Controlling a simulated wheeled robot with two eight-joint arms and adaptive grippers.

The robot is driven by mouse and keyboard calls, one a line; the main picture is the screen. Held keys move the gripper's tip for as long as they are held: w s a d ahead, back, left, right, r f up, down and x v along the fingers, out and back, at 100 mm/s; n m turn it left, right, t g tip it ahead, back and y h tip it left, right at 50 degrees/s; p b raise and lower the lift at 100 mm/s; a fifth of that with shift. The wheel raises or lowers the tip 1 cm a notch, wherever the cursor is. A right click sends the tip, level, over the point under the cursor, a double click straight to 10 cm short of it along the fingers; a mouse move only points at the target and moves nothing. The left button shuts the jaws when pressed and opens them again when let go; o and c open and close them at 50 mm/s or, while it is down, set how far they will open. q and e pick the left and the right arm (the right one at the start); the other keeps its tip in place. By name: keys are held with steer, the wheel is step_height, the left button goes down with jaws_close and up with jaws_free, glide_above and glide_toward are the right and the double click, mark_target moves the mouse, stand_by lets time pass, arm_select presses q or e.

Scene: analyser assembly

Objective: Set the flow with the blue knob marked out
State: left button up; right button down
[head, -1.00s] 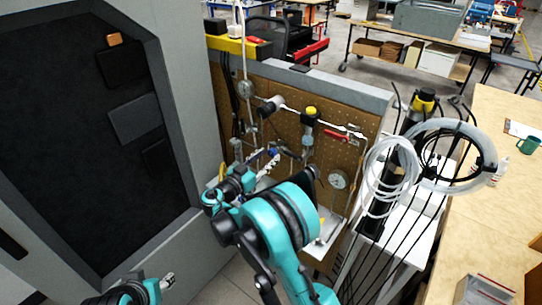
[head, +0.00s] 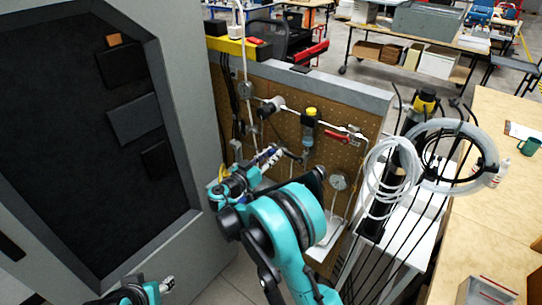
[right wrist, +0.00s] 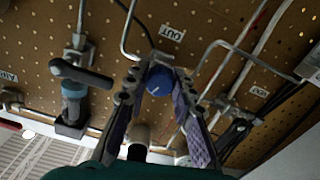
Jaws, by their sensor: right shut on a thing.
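The blue knob (right wrist: 158,80) sits on the brown pegboard panel in the right wrist view, below a white label reading OUT (right wrist: 172,33). My right gripper (right wrist: 157,86) is shut on the knob, with one finger on each side of it. In the head view my right gripper (head: 272,156) reaches the lower left part of the panel (head: 285,110); the knob is hard to make out there. My left gripper (head: 168,284) is low at the left in the head view, away from the panel, too small to judge.
A red-handled valve (head: 337,135), a yellow-topped unit (head: 310,113) and a round gauge (head: 338,181) are on the panel beside my right arm. Metal tubes (right wrist: 228,48) run close to the fingers. A grey cabinet (head: 180,90) stands at the left.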

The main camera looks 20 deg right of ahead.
steer(key=n, duration=0.3)
steer(key=shift+n, duration=0.3)
steer(key=c, duration=1.3)
jaws_free()
steer(key=shift+o, duration=0.2)
steer(key=v, duration=1.2)
